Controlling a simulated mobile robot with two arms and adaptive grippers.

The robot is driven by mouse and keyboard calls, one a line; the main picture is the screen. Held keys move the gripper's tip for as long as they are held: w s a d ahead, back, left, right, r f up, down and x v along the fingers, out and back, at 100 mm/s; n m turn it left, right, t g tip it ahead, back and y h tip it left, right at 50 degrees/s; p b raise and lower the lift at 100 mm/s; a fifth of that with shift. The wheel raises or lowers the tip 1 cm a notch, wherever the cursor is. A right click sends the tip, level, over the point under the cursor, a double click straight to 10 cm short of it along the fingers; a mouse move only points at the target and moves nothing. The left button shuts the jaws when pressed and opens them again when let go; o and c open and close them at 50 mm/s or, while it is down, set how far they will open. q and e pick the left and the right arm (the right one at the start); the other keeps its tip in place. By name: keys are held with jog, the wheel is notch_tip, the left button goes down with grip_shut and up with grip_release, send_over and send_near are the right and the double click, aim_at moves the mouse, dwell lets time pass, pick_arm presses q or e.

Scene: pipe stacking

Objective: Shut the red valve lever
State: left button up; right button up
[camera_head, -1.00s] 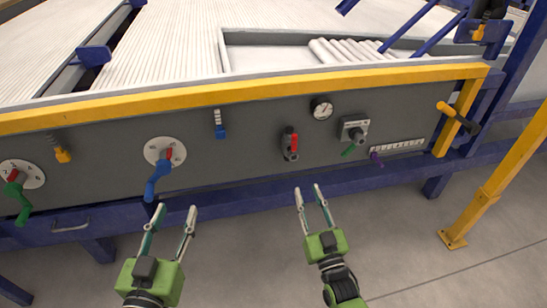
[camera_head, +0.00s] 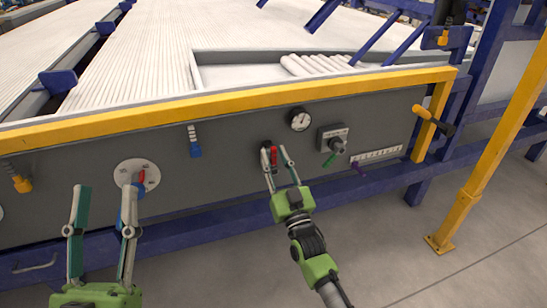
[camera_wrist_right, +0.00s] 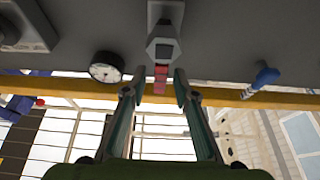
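My right gripper (camera_head: 275,160) is open, with one finger on each side of the lever. In the right wrist view the red lever (camera_wrist_right: 160,76) shows between the two spread fingertips (camera_wrist_right: 155,82), with the grey valve body (camera_wrist_right: 163,45) above it. I see gaps on both sides of the lever. My left gripper (camera_head: 104,206) is open and empty, in front of the panel at the left.
A blue lever (camera_head: 195,143) and a white dial with a blue handle (camera_head: 137,174) are to the left. The yellow rail (camera_head: 240,101) runs above.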

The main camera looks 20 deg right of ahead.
pick_arm(q)
jog(key=shift+s+a+r+t, duration=0.1)
jog(key=shift+s+r+t, duration=0.2)
jog(key=shift+s+r, duration=0.3)
pick_arm(e)
jog(key=shift+w+r, duration=0.25)
jog(key=shift+w, duration=0.35)
grip_shut()
pick_arm(q)
jog(key=shift+w, duration=0.1)
jog(key=shift+w+h, duration=0.1)
jog(key=shift+h, duration=0.2)
